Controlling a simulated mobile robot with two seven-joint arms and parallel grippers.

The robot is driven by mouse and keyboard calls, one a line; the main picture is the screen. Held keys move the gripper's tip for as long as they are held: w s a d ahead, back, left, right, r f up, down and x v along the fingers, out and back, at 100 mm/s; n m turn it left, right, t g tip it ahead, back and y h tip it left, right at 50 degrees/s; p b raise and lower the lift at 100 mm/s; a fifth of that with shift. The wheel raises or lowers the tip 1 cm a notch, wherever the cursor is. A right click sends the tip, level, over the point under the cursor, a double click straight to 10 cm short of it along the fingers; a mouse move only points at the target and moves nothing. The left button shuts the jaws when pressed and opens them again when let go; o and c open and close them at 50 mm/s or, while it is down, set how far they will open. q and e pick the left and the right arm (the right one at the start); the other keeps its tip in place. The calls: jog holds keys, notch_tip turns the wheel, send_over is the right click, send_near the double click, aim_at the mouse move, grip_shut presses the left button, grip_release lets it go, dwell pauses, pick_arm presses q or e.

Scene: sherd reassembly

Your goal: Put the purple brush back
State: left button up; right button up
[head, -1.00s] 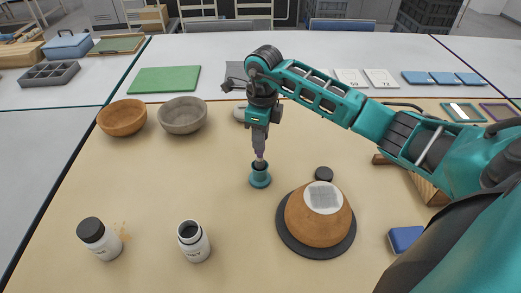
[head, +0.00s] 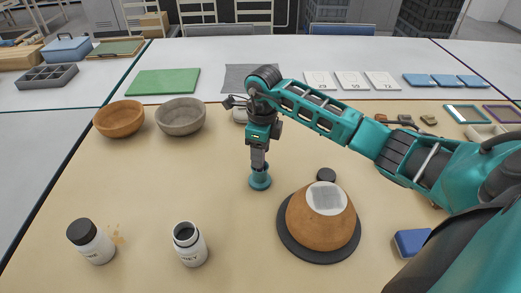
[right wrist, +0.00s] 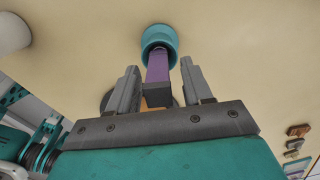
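The purple brush (right wrist: 158,70) stands with one end inside the teal cup (right wrist: 160,38), which also shows in the head view (head: 260,180) near the middle of the beige table. My right gripper (head: 259,166) points down just above the cup. In the right wrist view its two fingers (right wrist: 160,88) stand on either side of the brush, with a gap on each side, so it is open. In the head view the brush is hidden by the gripper and cup. My left gripper is not in view.
Two white jars (head: 190,245) (head: 92,242) stand at front left. Brown (head: 119,119) and grey (head: 181,117) bowls are farther back. A blue block (head: 411,243) lies at right.

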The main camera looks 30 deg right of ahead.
notch_tip(320, 180, up, 12)
jog(key=shift+s+r, duration=0.15)
jog(key=shift+s, duration=0.05)
dwell(0.5)
jog(key=shift+d, duration=0.1)
dwell(0.4)
